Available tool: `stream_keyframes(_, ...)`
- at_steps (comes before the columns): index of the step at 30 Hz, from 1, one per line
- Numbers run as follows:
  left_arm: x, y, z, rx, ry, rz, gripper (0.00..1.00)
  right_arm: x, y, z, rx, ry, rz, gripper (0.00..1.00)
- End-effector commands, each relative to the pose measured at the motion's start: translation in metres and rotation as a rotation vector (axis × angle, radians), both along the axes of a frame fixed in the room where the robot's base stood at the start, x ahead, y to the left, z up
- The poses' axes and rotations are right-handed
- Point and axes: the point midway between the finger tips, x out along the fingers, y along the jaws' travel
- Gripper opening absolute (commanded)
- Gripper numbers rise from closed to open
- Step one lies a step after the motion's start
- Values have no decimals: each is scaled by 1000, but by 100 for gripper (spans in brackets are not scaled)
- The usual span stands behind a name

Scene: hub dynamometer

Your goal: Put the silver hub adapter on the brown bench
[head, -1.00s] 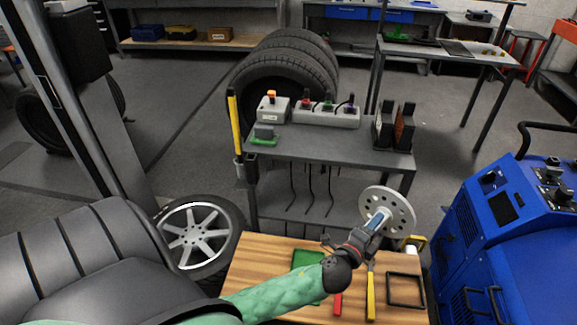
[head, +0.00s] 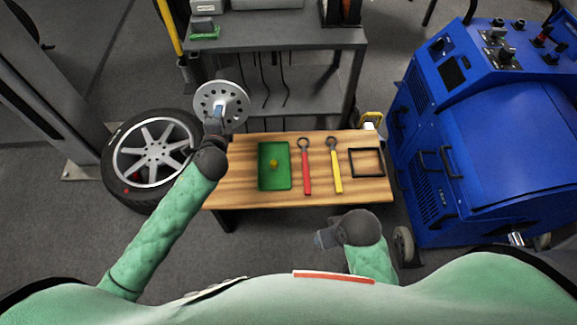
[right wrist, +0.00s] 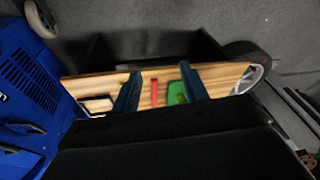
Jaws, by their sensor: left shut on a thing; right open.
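The silver hub adapter (head: 222,101) is a round disc with holes. My left gripper (head: 217,117) is shut on it and holds it up at the far left corner of the brown bench (head: 240,191), in front of the grey cart. The bench is a wooden top, also seen in the right wrist view (right wrist: 222,76). My right gripper (head: 322,239) is at the near side of the bench, apart from it. In the right wrist view its two fingers (right wrist: 160,92) stand apart with nothing between them that is held.
On the bench lie a green tray (head: 264,181) with a small yellow thing, a red wrench (head: 306,170), a yellow wrench (head: 335,170) and a black frame (head: 366,162). A wheel (head: 150,155) is left of it, a blue machine (head: 480,130) right. The bench's left end is bare.

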Motion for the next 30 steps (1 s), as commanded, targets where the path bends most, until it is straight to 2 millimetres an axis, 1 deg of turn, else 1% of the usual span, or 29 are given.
stream_keyframes(1,7,-8,-7,1,40,-7,0,0,1,-3,3,-3,1,44)
stream_keyframes(3,13,-19,-19,3,110,-16,0,1,4,-4,9,-10,2,44)
stream_keyframes(9,24,-46,-55,17,331,-45,0,2,11,-9,23,-22,9,44)
stream_keyframes(14,26,-64,-82,36,522,-80,0,4,16,-13,33,-37,16,44)
stream_keyframes(18,25,-76,-106,62,700,-118,0,5,17,-19,36,-43,19,44)
stream_keyframes(24,17,-86,-136,125,952,-192,0,9,21,-28,47,-56,22,44)
stream_keyframes(27,10,-85,-149,168,1066,-233,0,12,25,-30,57,-69,23,44)
stream_keyframes(30,4,-81,-157,212,1158,-273,0,14,29,-31,66,-80,25,44)
